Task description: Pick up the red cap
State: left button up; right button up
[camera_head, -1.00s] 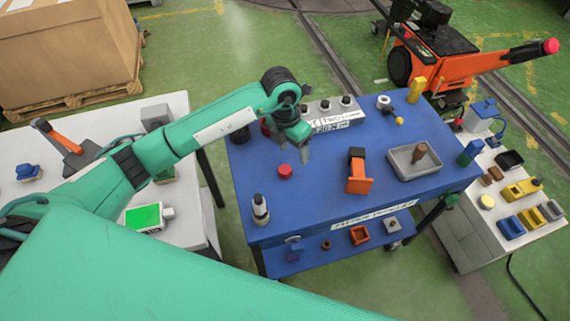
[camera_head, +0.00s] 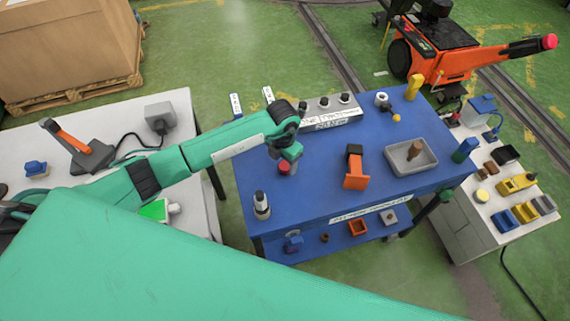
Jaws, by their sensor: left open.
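The small red cap (camera_head: 284,169) stands on the blue table (camera_head: 320,188), left of the orange stand. My left gripper (camera_head: 289,158) is directly over the cap, pointing down, and partly covers its top. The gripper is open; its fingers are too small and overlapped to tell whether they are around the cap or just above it. My right gripper does not show.
A black-and-white bottle-like item (camera_head: 261,206) stands in front of the cap. An orange stand (camera_head: 355,170) and a grey tray (camera_head: 411,157) are to the right. A control box with knobs (camera_head: 330,112) stands behind. A white table (camera_head: 180,130) lies left.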

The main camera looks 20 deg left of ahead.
aim_at(283, 167)
pick_arm(q)
jog(key=shift+f+p, duration=0.35)
jog(key=shift+f, duration=1.1)
jog(key=c, duration=1.1)
jog(key=shift+o, duration=0.2)
jog(key=shift+r, duration=0.1)
